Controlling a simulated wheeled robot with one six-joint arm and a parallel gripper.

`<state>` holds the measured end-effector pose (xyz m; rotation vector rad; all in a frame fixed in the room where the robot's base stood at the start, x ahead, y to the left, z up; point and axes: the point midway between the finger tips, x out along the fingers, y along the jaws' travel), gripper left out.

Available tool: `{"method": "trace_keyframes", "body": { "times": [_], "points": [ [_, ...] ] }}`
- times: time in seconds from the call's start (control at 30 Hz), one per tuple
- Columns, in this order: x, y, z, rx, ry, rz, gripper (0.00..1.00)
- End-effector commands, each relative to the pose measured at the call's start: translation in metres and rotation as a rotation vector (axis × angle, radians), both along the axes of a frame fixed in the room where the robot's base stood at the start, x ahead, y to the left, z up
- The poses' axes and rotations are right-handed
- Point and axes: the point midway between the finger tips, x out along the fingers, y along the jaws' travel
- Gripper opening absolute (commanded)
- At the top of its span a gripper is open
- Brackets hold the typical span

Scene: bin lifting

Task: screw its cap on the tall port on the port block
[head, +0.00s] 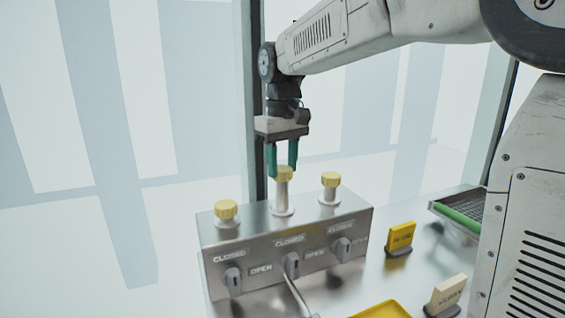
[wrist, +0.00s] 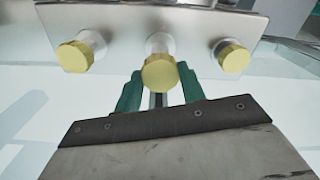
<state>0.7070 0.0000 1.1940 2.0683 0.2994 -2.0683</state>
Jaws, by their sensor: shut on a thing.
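The port block (head: 285,243) is a grey metal box with three ports on top and three knobs on its front. The tall port (head: 283,197) is the middle one, with a yellow cap (head: 283,174) at its top. My gripper (head: 281,172) points down over the tall port, its green fingers shut on the yellow cap. In the wrist view the cap (wrist: 160,73) sits at the fingertips (wrist: 158,88), in line with the middle port (wrist: 159,43). The cap looks upright. I cannot tell how far it is threaded.
Shorter ports with yellow caps stand left (head: 227,210) and right (head: 330,180). The front knobs sit by CLOSED and OPEN labels. A yellow sign (head: 400,236), a cream sign (head: 446,293), a yellow tray (head: 382,310) and a green-edged rack (head: 458,214) are on the table.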

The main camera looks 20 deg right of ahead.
Motion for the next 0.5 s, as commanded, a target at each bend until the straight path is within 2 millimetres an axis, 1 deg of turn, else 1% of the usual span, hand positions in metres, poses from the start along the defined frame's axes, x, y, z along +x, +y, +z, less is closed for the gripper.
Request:
{"method": "trace_keyframes", "body": {
  "times": [0.07, 0.17, 0.5],
  "points": [
    [-0.0005, 0.0010, -0.0002, 0.002, 0.002, -0.038, 0.23],
    [-0.0006, 0.0012, -0.0003, 0.003, 0.002, -0.168, 0.23],
    [-0.0007, 0.0012, -0.0007, 0.002, 0.002, -0.712, 0.23]
  ]
}}
